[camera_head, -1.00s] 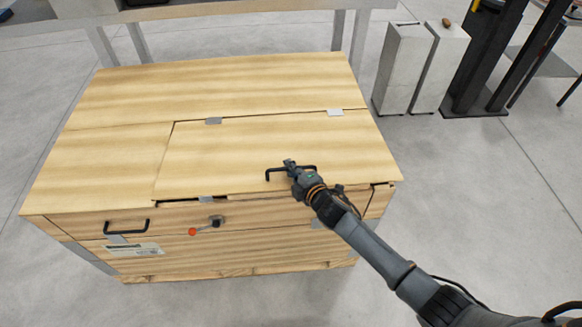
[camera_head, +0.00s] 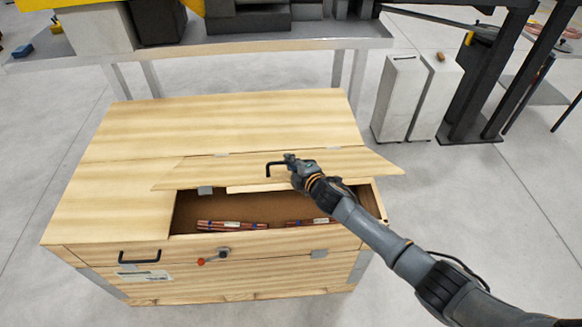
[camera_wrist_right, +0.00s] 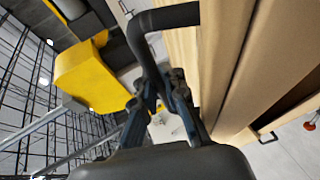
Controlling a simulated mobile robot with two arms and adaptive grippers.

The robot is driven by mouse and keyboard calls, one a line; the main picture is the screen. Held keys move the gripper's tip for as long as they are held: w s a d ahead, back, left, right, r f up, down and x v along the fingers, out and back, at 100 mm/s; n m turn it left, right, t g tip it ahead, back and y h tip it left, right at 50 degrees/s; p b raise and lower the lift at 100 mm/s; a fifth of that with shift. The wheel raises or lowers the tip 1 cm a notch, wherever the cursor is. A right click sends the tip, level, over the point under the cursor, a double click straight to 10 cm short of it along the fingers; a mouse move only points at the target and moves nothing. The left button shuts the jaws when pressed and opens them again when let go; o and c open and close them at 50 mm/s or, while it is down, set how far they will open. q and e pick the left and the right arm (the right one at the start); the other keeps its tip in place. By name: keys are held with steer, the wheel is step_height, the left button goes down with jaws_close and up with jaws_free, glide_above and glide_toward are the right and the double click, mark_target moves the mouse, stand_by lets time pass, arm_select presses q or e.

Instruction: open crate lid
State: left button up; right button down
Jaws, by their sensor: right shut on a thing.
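The wooden crate (camera_head: 110,205) stands on the floor in the middle of the head view. Its hinged lid (camera_head: 220,172) is tilted up partway, with its front edge raised above the opening. My right gripper (camera_head: 290,160) is shut on the black lid handle (camera_head: 272,170). The handle also shows close up in the right wrist view (camera_wrist_right: 160,18), between the fingers of the right gripper (camera_wrist_right: 160,85). Copper tubes (camera_head: 232,225) lie inside the crate, partly hidden by the lid and arm. My left gripper is not in view.
A latch with a red knob (camera_head: 212,257) and a black side handle (camera_head: 139,257) are on the crate's front. A workbench (camera_head: 250,45) stands behind the crate. Grey cabinets (camera_head: 402,98) stand at the right. The floor left of the crate is clear.

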steer(key=shift+w+a+r, duration=0.1)
steer(key=shift+w+r, duration=0.2)
steer(key=shift+r, duration=0.3)
steer(key=shift+w+r, duration=0.25)
steer(key=shift+r, duration=0.3)
steer(key=c, duration=1.4)
jaws_free()
steer(key=shift+f, duration=0.3)
steer(key=shift+s, duration=0.1)
steer(key=shift+s+d, duration=0.15)
steer(key=shift+d, duration=0.1)
steer(key=v, duration=1.1)
steer(key=shift+s, duration=0.25)
steer(key=shift+d+f, duration=0.1)
steer(key=shift+f, duration=0.1)
